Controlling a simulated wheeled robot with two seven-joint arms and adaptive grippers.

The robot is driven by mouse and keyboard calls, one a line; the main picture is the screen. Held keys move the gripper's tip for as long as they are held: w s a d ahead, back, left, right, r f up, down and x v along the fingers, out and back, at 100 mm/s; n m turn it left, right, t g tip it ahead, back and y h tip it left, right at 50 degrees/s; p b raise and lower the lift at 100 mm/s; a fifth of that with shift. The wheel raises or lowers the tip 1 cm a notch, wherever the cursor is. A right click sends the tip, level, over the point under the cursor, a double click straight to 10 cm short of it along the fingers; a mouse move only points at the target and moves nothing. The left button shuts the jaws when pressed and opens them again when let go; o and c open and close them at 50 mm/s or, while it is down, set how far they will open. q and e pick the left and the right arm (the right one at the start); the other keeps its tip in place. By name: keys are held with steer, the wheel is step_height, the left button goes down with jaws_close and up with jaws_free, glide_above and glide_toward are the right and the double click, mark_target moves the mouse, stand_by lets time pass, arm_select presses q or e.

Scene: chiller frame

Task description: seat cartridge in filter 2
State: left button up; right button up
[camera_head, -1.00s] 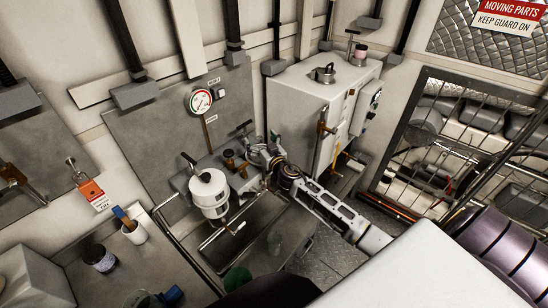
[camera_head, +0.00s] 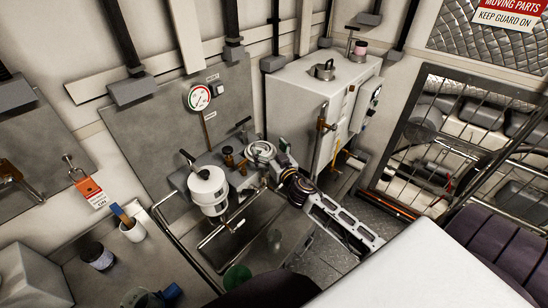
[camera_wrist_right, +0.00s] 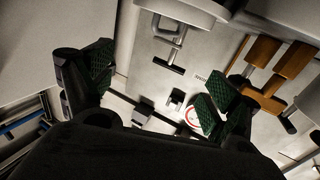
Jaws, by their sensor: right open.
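A white filter canister (camera_head: 208,190) with a black handle on its lid hangs from the grey manifold at the wall panel. A pale round ring-topped fitting (camera_head: 262,152) sits to its right; I cannot tell whether it is filter 2's housing or holds the cartridge. No separate cartridge can be made out. My right gripper (camera_head: 277,164) is just right of the ring-topped fitting, partly hidden by its own wrist. In the wrist view its green-padded fingers (camera_wrist_right: 155,85) stand wide apart with nothing between them. My left gripper is not in view.
A red-ringed gauge (camera_head: 198,97) is on the panel above the canister. Brass valves (camera_wrist_right: 270,70) show near the right finger. A white cabinet (camera_head: 300,100) stands close behind my arm. The bench at left holds a white cup (camera_head: 133,231) and a dark jar (camera_head: 97,255).

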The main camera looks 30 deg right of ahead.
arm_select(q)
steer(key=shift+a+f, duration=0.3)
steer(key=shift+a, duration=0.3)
arm_select(e)
steer(key=s, duration=0.4)
steer(key=shift+s+a, duration=0.1)
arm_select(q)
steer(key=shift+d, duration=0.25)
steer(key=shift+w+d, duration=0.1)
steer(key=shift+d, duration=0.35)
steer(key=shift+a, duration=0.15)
arm_select(e)
steer(key=shift+n, duration=0.3)
